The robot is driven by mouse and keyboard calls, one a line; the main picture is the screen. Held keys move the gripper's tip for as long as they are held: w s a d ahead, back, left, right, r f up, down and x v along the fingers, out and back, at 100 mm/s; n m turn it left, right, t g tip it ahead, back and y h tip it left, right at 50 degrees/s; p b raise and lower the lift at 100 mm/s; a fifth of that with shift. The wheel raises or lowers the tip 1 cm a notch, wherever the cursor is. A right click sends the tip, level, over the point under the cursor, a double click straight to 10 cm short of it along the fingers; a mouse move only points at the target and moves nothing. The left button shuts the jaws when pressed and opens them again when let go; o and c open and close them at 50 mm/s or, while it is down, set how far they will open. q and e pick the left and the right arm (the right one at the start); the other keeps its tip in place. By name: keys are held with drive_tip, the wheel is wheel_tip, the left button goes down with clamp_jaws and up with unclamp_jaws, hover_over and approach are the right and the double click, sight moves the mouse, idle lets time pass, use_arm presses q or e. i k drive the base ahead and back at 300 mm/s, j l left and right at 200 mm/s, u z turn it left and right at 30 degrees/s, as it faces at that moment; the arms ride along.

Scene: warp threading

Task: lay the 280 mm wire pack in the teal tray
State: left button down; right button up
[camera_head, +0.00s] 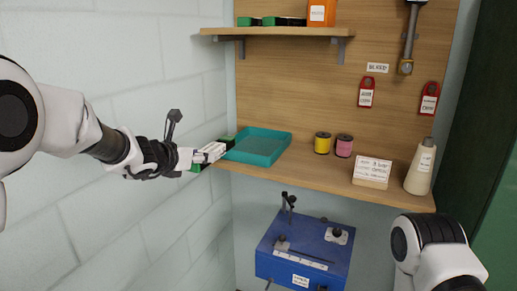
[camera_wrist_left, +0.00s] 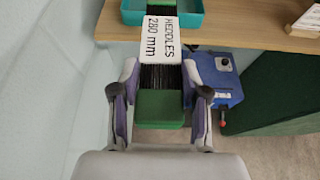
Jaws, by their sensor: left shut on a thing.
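The 280 mm wire pack is a long bundle of black wires with green ends and a white label (camera_wrist_left: 160,38) reading "HEDDLES 280 mm". In the head view its label (camera_head: 213,148) shows at the shelf's left front corner. My left gripper (camera_wrist_left: 160,95) is shut on the pack near its green near end (camera_wrist_left: 160,108). The teal tray (camera_head: 262,146) lies on the lower shelf, to the right of the pack; it also shows in the left wrist view (camera_wrist_left: 190,20). The pack's far end overlaps the tray in the left wrist view; I cannot tell if they touch. My right gripper is out of view.
The wooden lower shelf (camera_head: 310,173) holds a yellow spool (camera_head: 322,143), a pink spool (camera_head: 343,146), a sign (camera_head: 372,171) and a pale cone (camera_head: 420,168). An upper shelf (camera_head: 280,31) hangs above. A blue machine (camera_head: 305,252) stands below. A block wall is at left.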

sight(257, 149)
drive_tip(key=i+l, duration=0.3)
drive_tip(key=i, duration=0.15)
drive_tip(key=i+l, duration=0.25)
drive_tip(key=i, duration=0.2)
